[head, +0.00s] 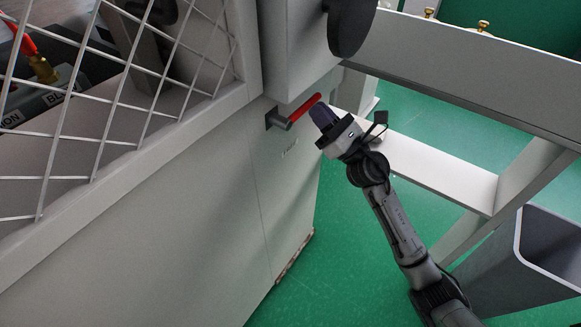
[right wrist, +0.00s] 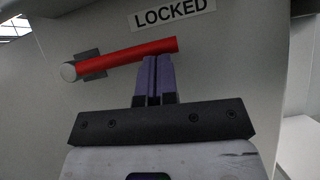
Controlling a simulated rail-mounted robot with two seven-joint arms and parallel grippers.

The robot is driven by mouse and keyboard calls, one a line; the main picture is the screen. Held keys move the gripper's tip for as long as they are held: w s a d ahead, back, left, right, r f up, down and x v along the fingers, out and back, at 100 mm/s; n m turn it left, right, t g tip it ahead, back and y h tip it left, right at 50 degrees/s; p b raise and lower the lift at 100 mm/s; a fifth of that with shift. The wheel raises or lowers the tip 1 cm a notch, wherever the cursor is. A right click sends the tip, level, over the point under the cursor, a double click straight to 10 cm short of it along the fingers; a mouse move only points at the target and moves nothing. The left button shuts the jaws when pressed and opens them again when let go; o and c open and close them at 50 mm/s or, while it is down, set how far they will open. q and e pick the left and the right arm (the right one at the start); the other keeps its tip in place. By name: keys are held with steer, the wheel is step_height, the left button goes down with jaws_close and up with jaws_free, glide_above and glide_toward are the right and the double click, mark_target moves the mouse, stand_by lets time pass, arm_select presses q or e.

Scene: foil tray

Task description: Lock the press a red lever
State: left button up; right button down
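The red lever (head: 304,107) sticks out from a grey pivot on the pale press panel (head: 275,180). In the right wrist view the red lever (right wrist: 125,55) runs from its pivot at the left, slightly upward to the right. A "LOCKED" label (right wrist: 174,13) shows above its free end. My right gripper (head: 322,113) is beside the lever's free end. Its purple fingers (right wrist: 154,66) are together, with their tips at the lever's lower edge in the wrist view; I cannot tell whether they touch it. Nothing shows between them. My left gripper is out of view.
A white wire guard (head: 120,70) covers the left side. A pale housing with a dark round knob (head: 350,25) hangs above the lever. A pale frame (head: 440,160) and a grey bin (head: 535,255) stand at the right. Green floor is open between them and the press.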

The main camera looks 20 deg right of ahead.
steer(key=shift+r, duration=0.15)
steer(key=w+f+b+v, duration=0.1)
steer(key=f+b+v, duration=0.1)
steer(key=v, duration=1.1)
steer(key=shift+w+a+f, duration=0.25)
steer(key=shift+w+f, duration=0.05)
steer(key=shift+w, duration=0.05)
